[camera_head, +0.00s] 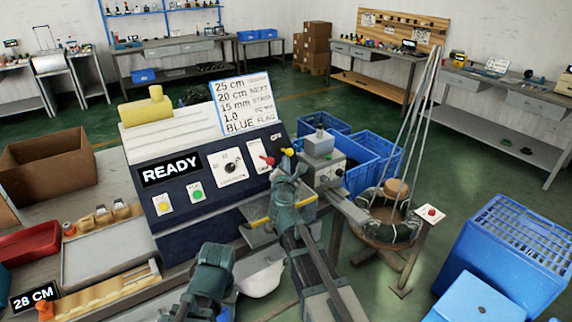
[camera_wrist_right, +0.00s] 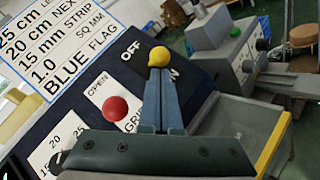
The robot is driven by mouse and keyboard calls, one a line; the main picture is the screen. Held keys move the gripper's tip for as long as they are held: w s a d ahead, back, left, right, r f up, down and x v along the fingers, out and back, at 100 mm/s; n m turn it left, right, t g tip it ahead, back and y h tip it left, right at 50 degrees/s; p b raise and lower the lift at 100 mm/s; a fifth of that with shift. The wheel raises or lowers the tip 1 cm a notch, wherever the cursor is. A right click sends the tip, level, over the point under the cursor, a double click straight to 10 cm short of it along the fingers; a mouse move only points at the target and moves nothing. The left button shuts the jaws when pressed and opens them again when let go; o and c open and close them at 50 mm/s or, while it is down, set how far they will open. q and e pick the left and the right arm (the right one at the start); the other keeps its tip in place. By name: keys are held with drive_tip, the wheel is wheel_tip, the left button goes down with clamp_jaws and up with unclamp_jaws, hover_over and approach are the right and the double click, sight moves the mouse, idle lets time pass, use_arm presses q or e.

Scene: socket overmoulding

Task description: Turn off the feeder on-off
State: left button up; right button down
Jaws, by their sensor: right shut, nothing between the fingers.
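The feeder on-off is a lever with a yellow ball knob (camera_wrist_right: 158,56), beside a panel marked OFF and ON in the right wrist view. In the head view the yellow knob (camera_head: 287,152) is at the right end of the machine's front. My right gripper (camera_wrist_right: 160,80) is shut and empty, its fingertips right at the yellow knob's underside; I cannot tell whether they touch. It also shows in the head view (camera_head: 289,167). The ON label is partly hidden by the fingers.
A red ball knob (camera_wrist_right: 115,107) marked OPEN and GRIP stands just left of my right fingers. The machine (camera_head: 195,215) reads READY and has a dial (camera_head: 231,168). A grey tray with a yellow edge (camera_wrist_right: 270,138) is at the right. Blue crates (camera_head: 372,150) stand behind.

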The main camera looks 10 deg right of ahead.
drive_tip(key=w+a+r+n+g+p, duration=0.1)
drive_tip(key=w+r+n+g+p, duration=0.2)
drive_tip(key=p, duration=1.7)
drive_tip(key=shift+w+a+r+n+g, duration=0.25)
drive_tip(key=shift+r+n+g, duration=0.45)
drive_tip(key=shift+r+g, duration=1.65)
drive_tip(key=shift+d+f+g, duration=0.1)
drive_tip(key=shift+f+g, duration=0.35)
drive_tip(key=shift+f, duration=0.05)
drive_tip(key=shift+r, duration=0.15)
drive_tip(key=shift+r+p, duration=0.7)
drive_tip(key=shift+p, duration=0.25)
